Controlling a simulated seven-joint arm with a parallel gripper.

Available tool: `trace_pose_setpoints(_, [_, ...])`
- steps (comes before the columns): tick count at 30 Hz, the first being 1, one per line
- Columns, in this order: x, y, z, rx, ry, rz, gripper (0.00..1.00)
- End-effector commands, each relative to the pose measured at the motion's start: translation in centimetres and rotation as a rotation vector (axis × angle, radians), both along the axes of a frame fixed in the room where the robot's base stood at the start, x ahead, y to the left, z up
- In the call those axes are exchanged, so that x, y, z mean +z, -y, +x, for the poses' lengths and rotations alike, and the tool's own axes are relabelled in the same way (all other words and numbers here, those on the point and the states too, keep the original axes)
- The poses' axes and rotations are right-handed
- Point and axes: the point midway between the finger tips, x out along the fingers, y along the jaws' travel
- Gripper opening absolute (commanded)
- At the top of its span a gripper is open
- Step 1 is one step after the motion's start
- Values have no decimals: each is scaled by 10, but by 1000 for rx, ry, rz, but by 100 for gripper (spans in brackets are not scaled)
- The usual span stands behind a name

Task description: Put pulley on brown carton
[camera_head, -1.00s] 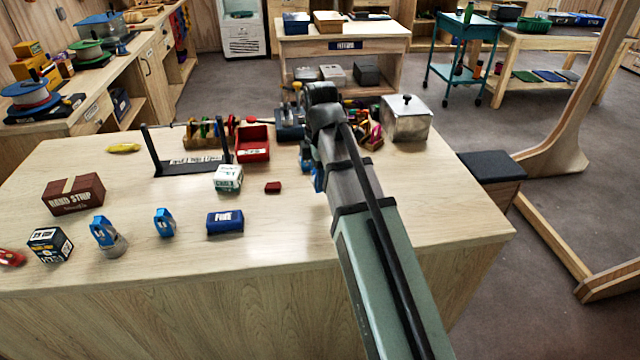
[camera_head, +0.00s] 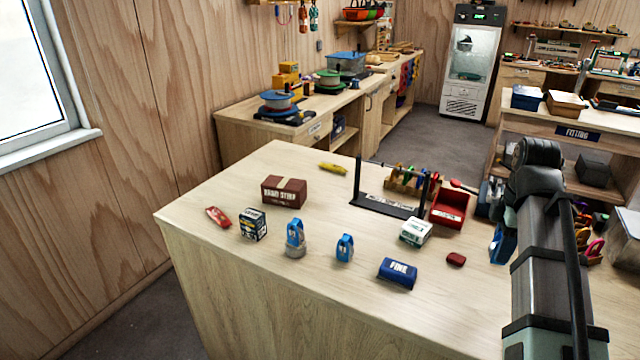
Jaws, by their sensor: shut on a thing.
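The brown carton (camera_head: 284,192) is a closed box with white lettering on the left part of the table. Two blue pulley-like pieces stand in front of it: one on a grey round base (camera_head: 295,237), and a smaller one (camera_head: 344,248) to its right. My arm is at the right, and my gripper's fingers are hidden behind its links. A blue piece, apparently the pulley (camera_head: 502,243), shows at the left side of my arm, where my gripper is shut on it. Most of it is hidden. The carton is well to the left of my gripper.
A black rack (camera_head: 390,207) and red bin (camera_head: 449,208) stand between my arm and the carton. A white-green box (camera_head: 415,232), blue box (camera_head: 397,273), small red block (camera_head: 456,259), dark box (camera_head: 253,225) and red item (camera_head: 217,216) are nearer the front. Bare table lies around the carton.

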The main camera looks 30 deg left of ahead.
Motion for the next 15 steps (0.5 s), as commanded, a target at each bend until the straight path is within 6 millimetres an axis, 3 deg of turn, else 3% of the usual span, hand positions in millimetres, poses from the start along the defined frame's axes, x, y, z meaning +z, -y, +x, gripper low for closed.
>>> trace_pose_setpoints(15, [-1, -154, -15, 249, 1, 0, 5])
